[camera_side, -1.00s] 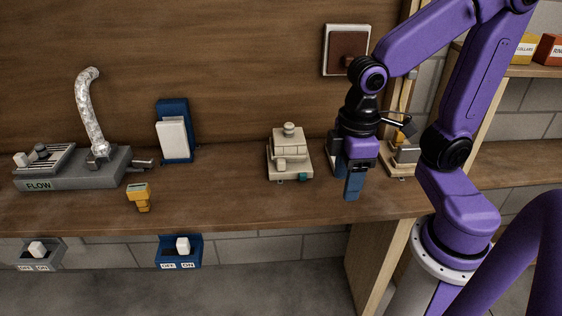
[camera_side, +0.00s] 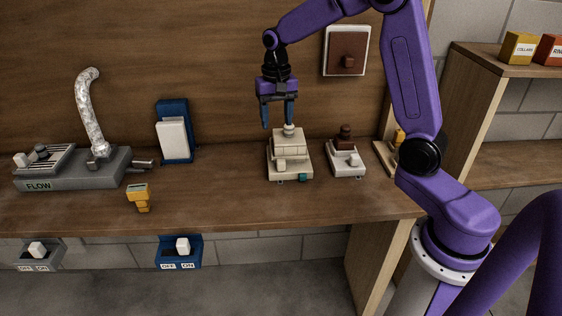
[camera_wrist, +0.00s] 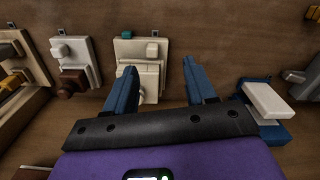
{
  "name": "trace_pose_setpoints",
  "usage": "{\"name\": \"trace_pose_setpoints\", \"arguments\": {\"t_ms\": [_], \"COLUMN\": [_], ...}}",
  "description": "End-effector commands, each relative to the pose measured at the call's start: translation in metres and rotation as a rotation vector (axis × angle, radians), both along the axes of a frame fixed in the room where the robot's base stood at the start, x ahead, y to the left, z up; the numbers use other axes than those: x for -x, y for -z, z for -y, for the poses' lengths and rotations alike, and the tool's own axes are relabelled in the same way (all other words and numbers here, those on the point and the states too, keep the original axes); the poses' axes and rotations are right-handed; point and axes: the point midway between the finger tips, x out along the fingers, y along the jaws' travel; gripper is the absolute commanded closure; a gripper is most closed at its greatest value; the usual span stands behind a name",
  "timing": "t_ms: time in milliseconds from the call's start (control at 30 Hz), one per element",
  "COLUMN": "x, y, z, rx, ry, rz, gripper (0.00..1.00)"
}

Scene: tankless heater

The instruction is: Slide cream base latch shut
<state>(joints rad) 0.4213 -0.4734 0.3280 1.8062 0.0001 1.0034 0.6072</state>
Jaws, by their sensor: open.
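The cream base (camera_side: 289,166) stands on the wooden counter, right of its middle, with a cream block and a round knob on top. A small teal piece (camera_side: 303,178) shows at its front right edge; the teal piece also shows in the wrist view (camera_wrist: 126,35). I cannot tell which part is the latch or where it sits in its travel. My gripper (camera_side: 279,126) is open and empty, pointing down just above and behind the cream base. In the wrist view the gripper (camera_wrist: 164,82) has its blue fingers spread, with the cream base (camera_wrist: 151,50) beyond them, partly hidden by the left finger.
A white base with a brown knob (camera_side: 346,161) stands close to the right of the cream one. A blue holder with a white panel (camera_side: 174,136) stands to the left. A grey FLOW unit (camera_side: 75,168) and a yellow piece (camera_side: 140,196) are farther left. Counter in front is clear.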

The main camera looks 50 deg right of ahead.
Motion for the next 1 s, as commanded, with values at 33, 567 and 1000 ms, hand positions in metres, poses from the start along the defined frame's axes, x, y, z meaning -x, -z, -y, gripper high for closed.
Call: {"name": "trace_pose_setpoints", "arguments": {"t_ms": [33,567,1000], "x": [-0.008,-0.025,-0.024], "y": [0.003,0.032,0.114], "z": [0.012,0.047,0.047], "rx": [0.0,0.0,0.0], "ry": [0.059,0.232,0.23], "rz": [-0.003,-0.009,-0.01], "gripper": [0.45,0.45,0.45]}}
